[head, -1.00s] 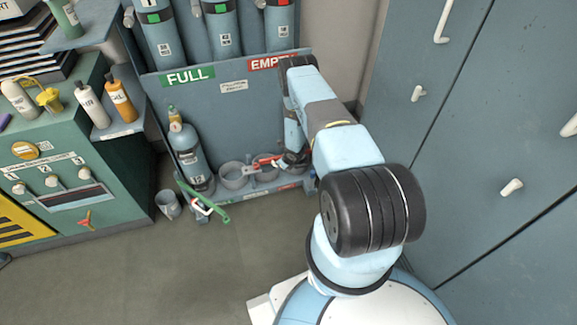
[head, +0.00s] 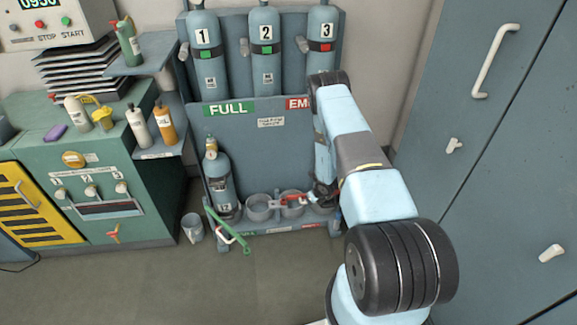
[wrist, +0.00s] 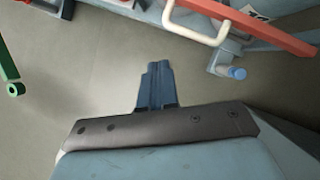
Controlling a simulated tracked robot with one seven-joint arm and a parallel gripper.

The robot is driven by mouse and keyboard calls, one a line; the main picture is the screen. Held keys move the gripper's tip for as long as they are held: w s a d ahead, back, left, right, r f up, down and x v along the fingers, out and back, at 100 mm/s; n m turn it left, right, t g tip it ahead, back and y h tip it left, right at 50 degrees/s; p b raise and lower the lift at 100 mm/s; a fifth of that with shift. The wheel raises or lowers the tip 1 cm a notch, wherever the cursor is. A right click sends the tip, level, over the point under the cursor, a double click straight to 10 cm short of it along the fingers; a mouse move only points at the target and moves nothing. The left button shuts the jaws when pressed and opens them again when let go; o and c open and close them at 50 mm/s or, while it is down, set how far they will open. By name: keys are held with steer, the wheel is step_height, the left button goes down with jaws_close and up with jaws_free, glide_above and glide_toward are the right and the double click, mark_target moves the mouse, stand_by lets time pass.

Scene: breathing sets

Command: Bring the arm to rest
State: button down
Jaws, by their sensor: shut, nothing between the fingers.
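My arm reaches away from my body along the right side of the rack (head: 265,135) in the head view, bent down at its far joint. My gripper (wrist: 157,68) shows in the wrist view with its two blue fingers together and nothing between them. It points at bare grey floor there. In the head view, my gripper is small and dark, low in front of the rack and close to the right end of a red bar (head: 295,200). I cannot tell whether they touch. The red bar also crosses the top right of the wrist view (wrist: 262,30).
Cylinders 1 (head: 205,50), 2 (head: 264,50) and 3 (head: 322,50) stand in the upper rack. Another cylinder (head: 220,182) stands lower left, beside a green bar (head: 228,230). Grey cabinets (head: 490,180) stand close on the right. Open floor lies in front.

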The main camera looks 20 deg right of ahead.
steer(key=w+a+r+n+t+y, duration=0.1)
steer(key=w+a+r+n, duration=0.3)
steer(key=r, duration=1)
steer(key=w+a+r+n+y, duration=0.2)
steer(key=w+a+r+n, duration=0.15)
steer(key=r, duration=1.15)
steer(key=s+a+r+n+y, duration=0.1)
steer(key=s+a+r+n, duration=0.15)
steer(key=r, duration=0.55)
steer(key=s+a+r+n, duration=0.2)
steer(key=r+n, duration=0.1)
steer(key=r, duration=0.5)
steer(key=s+a+r+n+y, duration=0.1)
steer(key=s+a+r+n, duration=0.1)
steer(key=r, duration=0.6)
steer(key=s+a+r+n+g+h, duration=0.25)
steer(key=s+r+n, duration=0.65)
steer(key=s+r, duration=0.8)
steer(key=s+d+r+n+h, duration=0.1)
steer(key=s+r+n, duration=0.1)
steer(key=s, duration=0.6)
steer(key=s+d+r+n+t+h, duration=0.1)
steer(key=s+d+r+n+h, duration=0.1)
steer(key=s, duration=0.5)
steer(key=s+d+r+n+t+h, duration=0.1)
steer(key=s+r+n, duration=0.1)
steer(key=s, duration=0.6)
steer(key=shift+s+d+n, duration=0.3)
steer(key=shift+d+n, duration=0.05)
steer(key=shift+n, duration=0.45)
